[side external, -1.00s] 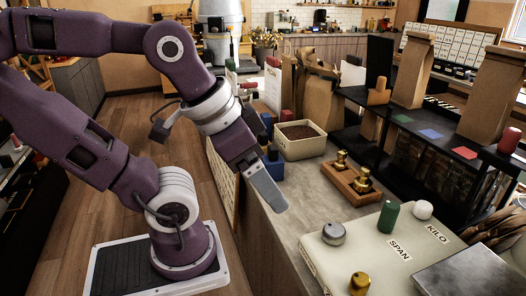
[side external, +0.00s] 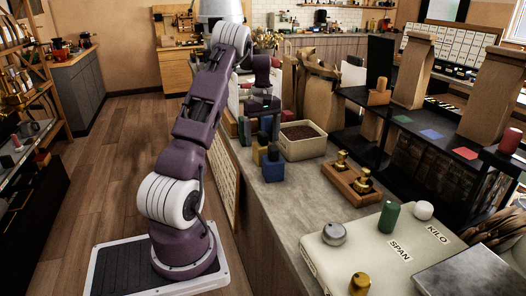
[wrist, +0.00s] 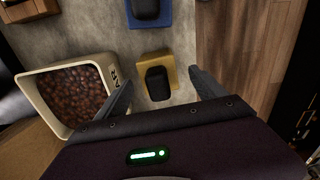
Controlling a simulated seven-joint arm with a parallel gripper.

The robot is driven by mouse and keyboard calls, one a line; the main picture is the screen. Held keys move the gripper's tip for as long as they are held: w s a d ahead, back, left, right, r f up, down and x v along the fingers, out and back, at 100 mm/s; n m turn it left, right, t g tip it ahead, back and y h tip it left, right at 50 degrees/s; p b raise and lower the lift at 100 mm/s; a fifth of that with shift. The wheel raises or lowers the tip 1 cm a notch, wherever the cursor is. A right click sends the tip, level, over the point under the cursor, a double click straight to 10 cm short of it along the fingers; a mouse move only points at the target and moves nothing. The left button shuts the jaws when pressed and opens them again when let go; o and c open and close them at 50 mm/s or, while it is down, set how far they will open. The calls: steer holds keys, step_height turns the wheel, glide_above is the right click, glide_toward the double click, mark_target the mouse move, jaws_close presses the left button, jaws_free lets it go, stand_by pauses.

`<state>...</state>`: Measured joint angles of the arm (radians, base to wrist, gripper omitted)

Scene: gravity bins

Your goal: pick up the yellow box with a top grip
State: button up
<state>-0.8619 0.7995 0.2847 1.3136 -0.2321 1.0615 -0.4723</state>
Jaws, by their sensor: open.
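The yellow box (wrist: 142,68) has a black top piece and lies between my fingers in the wrist view. In the side external view a small part of the yellow box (side external: 257,154) shows behind a blue box (side external: 272,171). My gripper (wrist: 161,88) is open, with one finger to each side of the yellow box and nothing held. In the side external view my gripper (side external: 262,128) points down above the row of boxes. I cannot tell how high the fingertips are or whether they touch the box.
A cream bin of brown beans (side external: 303,152) stands close by the yellow box; the bin (wrist: 113,75) is left of my gripper in the wrist view. A blue box (wrist: 131,20) with a black top is close too. The counter edge and wood floor (wrist: 240,40) lie right.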

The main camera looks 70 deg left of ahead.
mark_target(263, 148)
step_height(263, 148, down, 5)
steer(key=shift+w+r, duration=0.1)
jaws_close()
stand_by(0.3)
